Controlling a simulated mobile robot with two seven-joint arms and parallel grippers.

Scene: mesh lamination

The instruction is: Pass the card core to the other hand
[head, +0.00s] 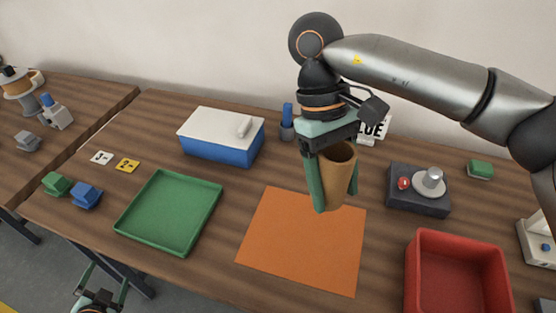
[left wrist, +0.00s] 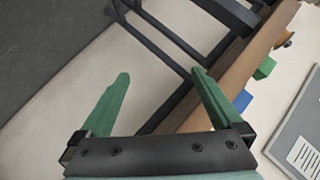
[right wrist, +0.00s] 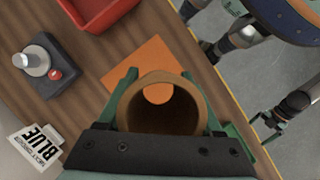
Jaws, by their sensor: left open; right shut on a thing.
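The card core is a brown hollow tube (head: 338,180), held upright above the orange mat. My right gripper (head: 330,185) is shut on it, with a green finger on either side. In the right wrist view the card core (right wrist: 160,100) shows from its open end, between the fingers, and the orange mat shows through its bore. My left gripper (head: 100,290) is low at the bottom left, in front of the table edge, open and empty. In the left wrist view its green fingers (left wrist: 160,105) are wide apart with nothing between them.
The orange mat (head: 300,250) lies mid-table. A green tray (head: 165,215) is left of it and a red bin (head: 460,270) right. A blue box with white lid (head: 220,150) stands behind. A dark block with red button (head: 418,200) sits at right. Green and blue blocks (head: 85,195) lie far left.

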